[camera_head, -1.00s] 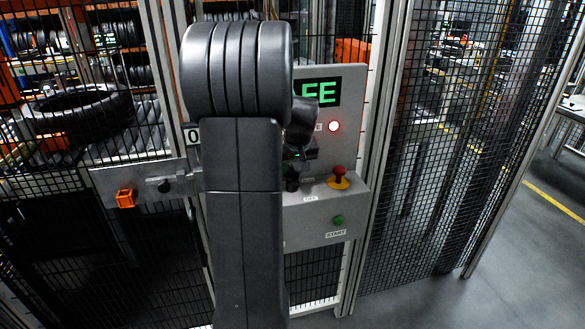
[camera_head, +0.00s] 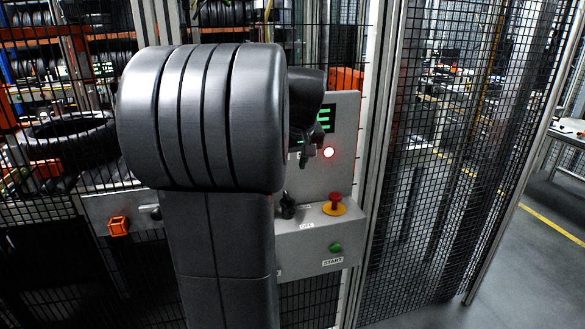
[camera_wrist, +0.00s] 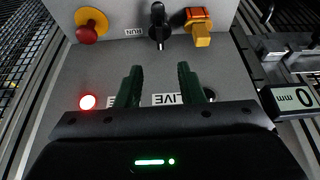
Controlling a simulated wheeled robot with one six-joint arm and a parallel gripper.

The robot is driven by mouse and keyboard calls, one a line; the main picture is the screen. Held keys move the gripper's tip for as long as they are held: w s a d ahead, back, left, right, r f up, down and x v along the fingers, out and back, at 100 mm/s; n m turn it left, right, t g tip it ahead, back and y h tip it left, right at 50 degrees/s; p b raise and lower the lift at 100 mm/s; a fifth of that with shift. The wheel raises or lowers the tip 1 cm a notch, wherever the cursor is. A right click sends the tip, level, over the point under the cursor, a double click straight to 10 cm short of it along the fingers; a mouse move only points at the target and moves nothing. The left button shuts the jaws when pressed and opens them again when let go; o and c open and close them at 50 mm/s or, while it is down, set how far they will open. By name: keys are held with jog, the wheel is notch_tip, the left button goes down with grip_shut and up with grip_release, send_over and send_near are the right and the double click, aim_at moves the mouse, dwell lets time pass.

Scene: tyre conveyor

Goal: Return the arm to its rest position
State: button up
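My arm (camera_head: 205,120) stands large in the centre of the head view and hides part of the control panel. My gripper (camera_head: 309,152) shows only partly beside it, in front of the panel. In the wrist view my gripper (camera_wrist: 160,75) has its two dark green fingers apart with nothing between them. Its fingers overlap the panel face near a label reading "LIVE". The gripper looks clear of the knobs, though its exact distance from the panel cannot be told.
The panel (camera_head: 345,120) carries a lit red lamp (camera_head: 329,153), a red emergency button (camera_head: 335,199), a green start button (camera_head: 335,247) and a black switch (camera_wrist: 160,28). An orange block (camera_head: 118,226) is at left. Mesh fencing (camera_head: 420,190) stands right; tyres (camera_head: 75,142) lie behind mesh at left.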

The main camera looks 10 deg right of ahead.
aim_at(288, 196)
jog(key=p+x, duration=0.1)
jog(key=x, duration=1.2)
jog(key=shift+w+f, duration=0.2)
jog(key=shift+f, duration=0.1)
jog(key=shift+w+f, duration=0.1)
jog(key=shift+f, duration=0.05)
jog(key=shift+m, duration=0.4)
